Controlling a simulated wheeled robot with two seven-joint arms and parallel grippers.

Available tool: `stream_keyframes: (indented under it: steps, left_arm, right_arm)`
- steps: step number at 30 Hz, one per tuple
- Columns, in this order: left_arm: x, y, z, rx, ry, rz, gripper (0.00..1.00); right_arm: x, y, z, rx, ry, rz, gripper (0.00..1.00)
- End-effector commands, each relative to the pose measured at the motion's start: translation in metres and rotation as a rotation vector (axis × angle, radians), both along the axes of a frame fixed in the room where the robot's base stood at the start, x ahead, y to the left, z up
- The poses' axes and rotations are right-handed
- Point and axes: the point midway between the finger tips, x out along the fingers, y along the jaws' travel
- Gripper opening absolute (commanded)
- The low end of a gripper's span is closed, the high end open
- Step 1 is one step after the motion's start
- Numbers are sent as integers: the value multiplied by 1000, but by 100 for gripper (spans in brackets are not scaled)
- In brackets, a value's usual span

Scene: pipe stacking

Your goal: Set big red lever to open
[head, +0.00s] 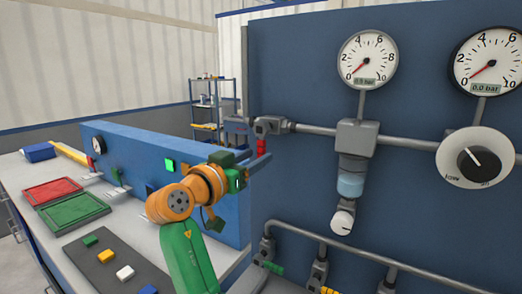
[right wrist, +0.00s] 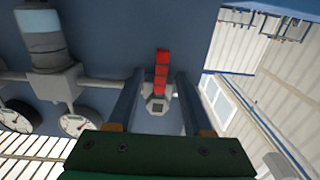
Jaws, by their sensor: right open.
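The big red lever (head: 262,146) hangs down from a grey valve (head: 270,126) at the left end of the horizontal pipe, roughly across the pipe's line. My right gripper (head: 257,157) is open at the lever, and its fingers partly overlap the lever's lower end in the head view. In the right wrist view the red lever (right wrist: 161,72) shows between and beyond the two fingers of the gripper (right wrist: 158,80), with a gap on both sides. I cannot tell how deep it sits between them. My left gripper is not in view.
The blue panel (head: 300,80) carries round gauges (head: 367,60), a filter with a blue bowl (head: 350,184) and a large dial (head: 476,160). Lower pipes with small valves (head: 318,272) run below. A workbench with red (head: 52,190) and green (head: 73,212) trays is at left.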

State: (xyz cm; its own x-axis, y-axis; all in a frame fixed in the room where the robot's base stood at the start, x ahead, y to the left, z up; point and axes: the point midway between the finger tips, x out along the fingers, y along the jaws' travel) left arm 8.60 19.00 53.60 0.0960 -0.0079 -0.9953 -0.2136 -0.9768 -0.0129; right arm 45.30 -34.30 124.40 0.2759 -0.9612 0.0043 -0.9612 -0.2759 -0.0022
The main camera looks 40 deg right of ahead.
Motion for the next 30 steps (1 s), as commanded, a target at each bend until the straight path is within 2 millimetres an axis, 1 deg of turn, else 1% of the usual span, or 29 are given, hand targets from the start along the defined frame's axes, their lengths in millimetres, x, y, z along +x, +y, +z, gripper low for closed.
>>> stream_keyframes:
  steps: [1, 3, 6, 13, 14, 15, 17, 18, 19, 30]
  left_arm:
    - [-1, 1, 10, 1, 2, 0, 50]
    - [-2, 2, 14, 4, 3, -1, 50]
    - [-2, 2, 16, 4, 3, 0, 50]
    - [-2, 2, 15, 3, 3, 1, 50]
    - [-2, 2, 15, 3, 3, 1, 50]
    - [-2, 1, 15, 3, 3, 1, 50]
    - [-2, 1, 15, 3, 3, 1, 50]
    - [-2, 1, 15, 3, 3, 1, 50]
    - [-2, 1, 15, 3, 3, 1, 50]
    - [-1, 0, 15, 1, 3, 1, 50]
  right_arm:
    - [2, -10, 6, -1, 2, -3, 50]
    - [5, -20, 5, -1, 4, -2, 50]
    - [8, -28, 2, 0, 1, 1, 50]
    - [9, -30, 0, 0, 1, 2, 50]
    - [9, -30, 0, 0, 1, 2, 45]
    - [9, -30, 0, 0, 1, 2, 34]
    - [9, -30, 0, 0, 1, 2, 18]
    - [9, -30, 0, 0, 1, 2, 7]
    - [9, -30, 0, 0, 1, 2, 0]
    - [9, -30, 0, 0, 1, 2, 0]
